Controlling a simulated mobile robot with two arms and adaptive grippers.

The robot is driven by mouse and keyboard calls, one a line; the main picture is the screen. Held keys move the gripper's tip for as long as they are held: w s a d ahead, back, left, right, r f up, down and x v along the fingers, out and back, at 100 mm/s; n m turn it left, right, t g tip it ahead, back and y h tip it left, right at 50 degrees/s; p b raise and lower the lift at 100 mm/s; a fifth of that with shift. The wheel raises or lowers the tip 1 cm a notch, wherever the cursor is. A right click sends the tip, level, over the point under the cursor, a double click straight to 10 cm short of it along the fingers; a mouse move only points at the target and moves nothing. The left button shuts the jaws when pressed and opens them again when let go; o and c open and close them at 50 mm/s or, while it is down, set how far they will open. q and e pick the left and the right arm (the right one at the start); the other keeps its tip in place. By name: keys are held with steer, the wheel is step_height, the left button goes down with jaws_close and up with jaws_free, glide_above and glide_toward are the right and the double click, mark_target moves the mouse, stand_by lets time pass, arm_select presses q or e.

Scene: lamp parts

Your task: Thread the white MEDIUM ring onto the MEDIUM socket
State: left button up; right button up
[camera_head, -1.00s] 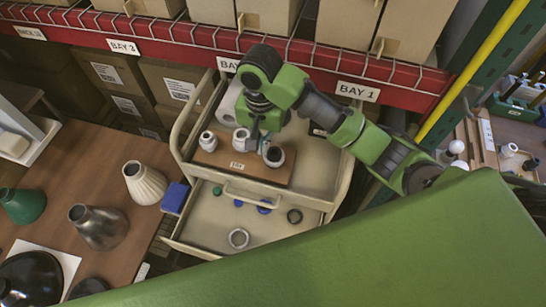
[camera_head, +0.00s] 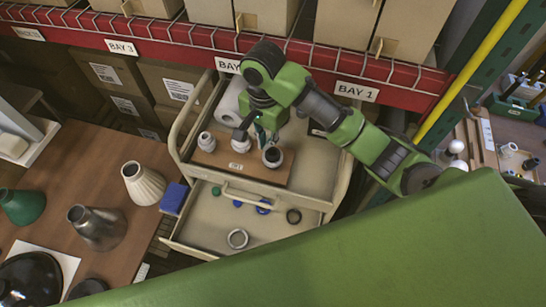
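The board (camera_head: 222,166) on the cart's upper level carries three sockets in a row. The middle one, which I take as the medium socket (camera_head: 240,146), stands upright with a white top. I cannot tell whether that white top is a separate ring. A smaller white-topped socket (camera_head: 207,141) is to its left, and a larger dark-mouthed socket with a pale rim (camera_head: 272,157) is to its right. My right gripper (camera_head: 259,135) is above and between the middle and right sockets, fingers spread, with nothing seen between them. My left gripper is out of view.
The open drawer (camera_head: 209,225) below holds a grey ring (camera_head: 238,238), a dark ring (camera_head: 294,216) and small blue and green rings. A white roll (camera_head: 230,102) lies behind the board. Lampshades (camera_head: 144,183) stand on the left table, beside a blue block (camera_head: 174,198).

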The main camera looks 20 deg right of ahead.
steer(key=n, duration=0.4)
steer(key=shift+s+a, duration=0.25)
steer(key=shift+a, duration=0.15)
steer(key=n, duration=0.2)
steer(key=shift+s+a+n, duration=0.25)
steer(key=shift+s+n, duration=0.05)
steer(key=shift+n, duration=0.1)
steer(key=n, duration=0.3)
steer(key=shift+s+a, duration=0.1)
steer(key=shift+s, duration=0.15)
steer(key=n, duration=0.2)
steer(key=s+n, duration=0.1)
steer(key=shift+a+n, duration=0.15)
steer(key=shift+n, duration=0.25)
jaws_close()
